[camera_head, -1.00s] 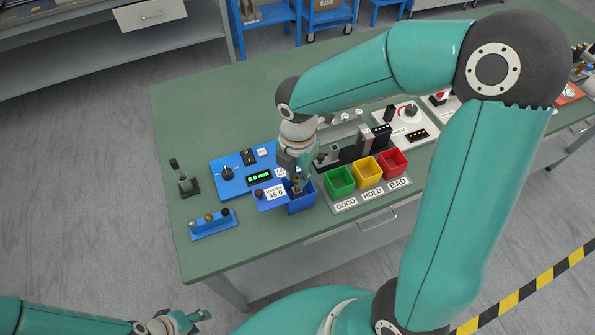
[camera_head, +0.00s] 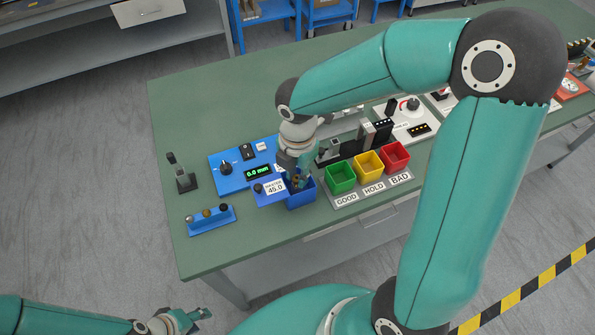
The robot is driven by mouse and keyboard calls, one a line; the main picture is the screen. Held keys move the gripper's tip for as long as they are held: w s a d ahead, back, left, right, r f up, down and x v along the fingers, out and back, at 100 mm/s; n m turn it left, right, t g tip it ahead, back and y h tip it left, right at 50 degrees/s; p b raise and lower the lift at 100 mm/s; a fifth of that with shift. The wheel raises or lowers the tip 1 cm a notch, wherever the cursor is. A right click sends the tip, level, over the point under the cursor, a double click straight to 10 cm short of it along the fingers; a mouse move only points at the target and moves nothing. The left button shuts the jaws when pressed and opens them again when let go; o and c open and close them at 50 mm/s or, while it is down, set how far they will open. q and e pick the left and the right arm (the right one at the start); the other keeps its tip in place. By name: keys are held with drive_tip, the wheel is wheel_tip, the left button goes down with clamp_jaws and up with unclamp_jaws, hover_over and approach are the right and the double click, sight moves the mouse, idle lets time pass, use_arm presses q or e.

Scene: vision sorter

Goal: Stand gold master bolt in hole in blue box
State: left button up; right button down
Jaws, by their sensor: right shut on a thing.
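The blue box (camera_head: 301,201) stands near the table's front edge, beside the blue plate labelled MASTER 45.0 (camera_head: 275,187). My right gripper (camera_head: 297,183) points down over the blue box, with its fingertips at the box opening. It is shut on a small brownish-gold thing, likely the gold master bolt (camera_head: 296,181), mostly hidden by the fingers. I cannot tell whether the bolt touches the box or its hole. My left gripper (camera_head: 195,318) is low at the bottom left, off the table; its finger gap is too small to read.
A blue gauge panel (camera_head: 229,182) with a green display lies behind. A blue rack (camera_head: 211,222) with several knobs is at the left. Green (camera_head: 341,178), yellow (camera_head: 369,165) and red (camera_head: 395,156) bins stand close to the right.

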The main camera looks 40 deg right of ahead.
sight(297, 177)
drive_tip(key=c, duration=0.9)
unclamp_jaws()
drive_tip(key=shift+c, duration=0.2)
drive_tip(key=shift+o, duration=0.2)
drive_tip(key=o, duration=0.4)
drive_tip(key=shift+c, duration=0.2)
drive_tip(key=shift+r+p, duration=3.6)
drive_tip(key=shift+r, duration=0.45)
drive_tip(key=shift+f, duration=0.1)
